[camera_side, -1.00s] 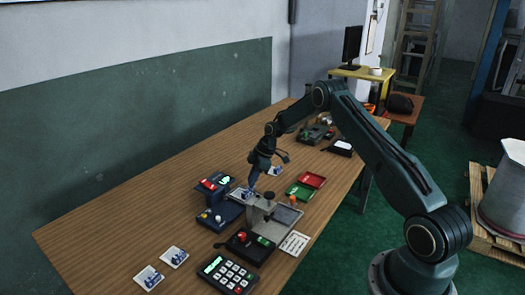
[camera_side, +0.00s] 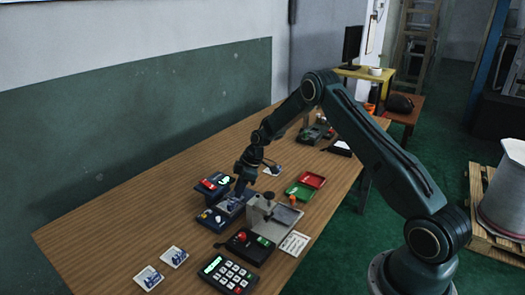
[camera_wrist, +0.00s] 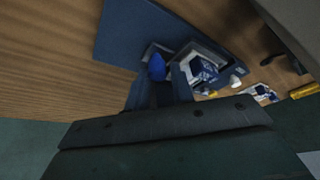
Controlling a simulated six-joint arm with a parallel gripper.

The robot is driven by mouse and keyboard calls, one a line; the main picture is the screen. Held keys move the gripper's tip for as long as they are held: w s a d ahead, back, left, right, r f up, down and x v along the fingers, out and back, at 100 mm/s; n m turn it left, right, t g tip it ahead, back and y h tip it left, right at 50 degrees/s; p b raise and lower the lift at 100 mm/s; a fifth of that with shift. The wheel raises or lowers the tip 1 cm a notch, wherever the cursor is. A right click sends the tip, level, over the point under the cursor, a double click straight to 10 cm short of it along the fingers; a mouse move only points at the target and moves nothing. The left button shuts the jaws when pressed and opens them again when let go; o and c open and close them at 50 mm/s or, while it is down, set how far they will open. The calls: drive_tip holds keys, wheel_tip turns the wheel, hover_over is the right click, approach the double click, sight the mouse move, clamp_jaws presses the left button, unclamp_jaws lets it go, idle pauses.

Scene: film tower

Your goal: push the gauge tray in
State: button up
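A white and blue printed piece lies there and shows in the wrist view (camera_wrist: 203,71). My gripper (camera_side: 238,196) points down at the tray, at or very close to it; I cannot tell whether it touches. In the wrist view a rounded blue tip (camera_wrist: 157,67) is seen beside the printed piece. The finger gap is not clear.
A grey metal fixture (camera_side: 262,213) stands just right of the tray. A blue box with knobs (camera_side: 219,217) is in front. A keypad (camera_side: 228,274) is near the front edge. The table's left side is clear.

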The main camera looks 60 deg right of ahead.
drive_tip(key=o, duration=0.3)
drive_tip(key=shift+a, duration=0.2)
drive_tip(key=shift+d, duration=0.1)
drive_tip(key=shift+d+r, duration=0.1)
drive_tip(key=v, duration=1.3)
drive_tip(key=shift+r, duration=0.25)
drive_tip(key=shift+s, duration=0.1)
drive_tip(key=shift+r, duration=0.1)
